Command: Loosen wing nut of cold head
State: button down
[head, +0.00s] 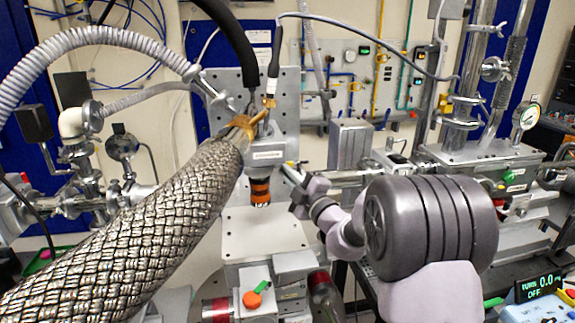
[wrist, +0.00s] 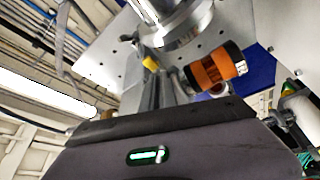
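The cold head (head: 268,158) hangs from a grey upright plate near the middle of the head view. Below its grey body is a black and orange cylinder (head: 260,191), which also shows in the wrist view (wrist: 222,68). I cannot make out the wing nut for certain; it is too small or hidden. My gripper (head: 290,174) is just right of the cold head, its tip close to the grey body. I cannot tell whether it touches. The wrist view shows the dark gripper housing with a green light, but the finger gap is unclear.
A thick braided hose (head: 150,225) crosses the left foreground up to the cold head. A ribbed white hose (head: 95,38) arches at upper left. A flat metal plate (head: 262,232) lies below. A beam pipe assembly (head: 480,152) with a gauge (head: 528,117) stands right.

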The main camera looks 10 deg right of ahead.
jog(key=shift+r+n+g+h+p, duration=0.25)
jog(key=shift+n+g+p, duration=0.35)
jog(key=shift+n+p, duration=1.3)
jog(key=shift+r+n+g+h+p, duration=0.3)
jog(key=shift+n+g+p, duration=0.3)
jog(key=shift+n+p, duration=1.3)
jog(key=shift+r+n+g+h+p, duration=0.25)
jog(key=shift+n+g+p, duration=0.35)
jog(key=shift+n+p, duration=1.3)
jog(key=shift+m+p, duration=0.4)
jog(key=shift+p, duration=0.3)
jog(key=c, duration=1.6)
grip_release()
jog(key=shift+c, duration=0.2)
jog(key=shift+f, duration=0.1)
